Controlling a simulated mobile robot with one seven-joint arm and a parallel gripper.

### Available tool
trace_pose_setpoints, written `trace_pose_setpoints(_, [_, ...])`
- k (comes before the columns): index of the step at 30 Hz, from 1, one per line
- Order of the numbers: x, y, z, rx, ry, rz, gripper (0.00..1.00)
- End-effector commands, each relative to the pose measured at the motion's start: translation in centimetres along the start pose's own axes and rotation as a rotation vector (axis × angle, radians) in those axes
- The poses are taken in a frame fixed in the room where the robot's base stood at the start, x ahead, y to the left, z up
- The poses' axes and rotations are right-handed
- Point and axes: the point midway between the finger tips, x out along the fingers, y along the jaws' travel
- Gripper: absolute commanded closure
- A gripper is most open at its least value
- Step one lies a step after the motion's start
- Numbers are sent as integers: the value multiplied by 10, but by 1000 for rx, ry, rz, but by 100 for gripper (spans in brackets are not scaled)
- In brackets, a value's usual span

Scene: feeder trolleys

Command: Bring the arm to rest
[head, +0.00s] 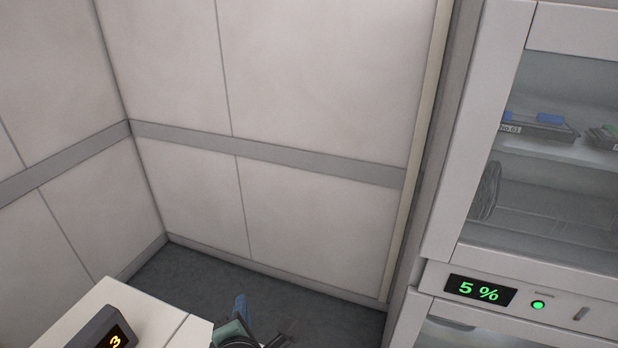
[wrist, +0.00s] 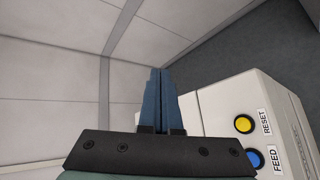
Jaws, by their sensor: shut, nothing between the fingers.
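My gripper (wrist: 160,100) shows in the wrist view with its two blue fingers together, shut and empty. It points toward the panelled wall, with a white cabinet to its right. In the head view part of my gripper (head: 241,306) shows at the bottom edge, just right of a white cabinet top and above the dark floor. Most of my arm is out of the picture there.
The white cabinet (wrist: 235,104) carries a yellow RESET button (wrist: 243,124) and a blue FEED button (wrist: 254,159). A display box (head: 102,333) stands on a white top at lower left. Floor (head: 290,298) by the wall is clear.

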Motion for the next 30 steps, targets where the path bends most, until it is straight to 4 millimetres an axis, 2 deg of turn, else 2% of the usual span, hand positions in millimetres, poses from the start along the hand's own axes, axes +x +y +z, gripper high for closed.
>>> trace_pose_setpoints(1, [-3,27,22,118,-43,84,100])
trace_pose_setpoints(3, [-16,66,51,296,-81,202,100])
trace_pose_setpoints(5, [-30,97,74,447,-97,308,100])
trace_pose_setpoints(8, [-64,146,110,690,-89,496,100])
trace_pose_setpoints(12, [-125,202,152,1006,1,769,100])
trace_pose_setpoints(15, [-177,234,175,1206,124,961,100])
trace_pose_setpoints(18, [-228,255,190,1365,277,1124,100])
trace_pose_setpoints(21, [-271,268,199,1474,427,1242,100])
trace_pose_setpoints(24, [-299,274,204,1539,541,1313,100])
trace_pose_setpoints(27, [-313,276,206,1573,604,1343,100])
trace_pose_setpoints(30, [-317,278,206,1582,623,1350,100])
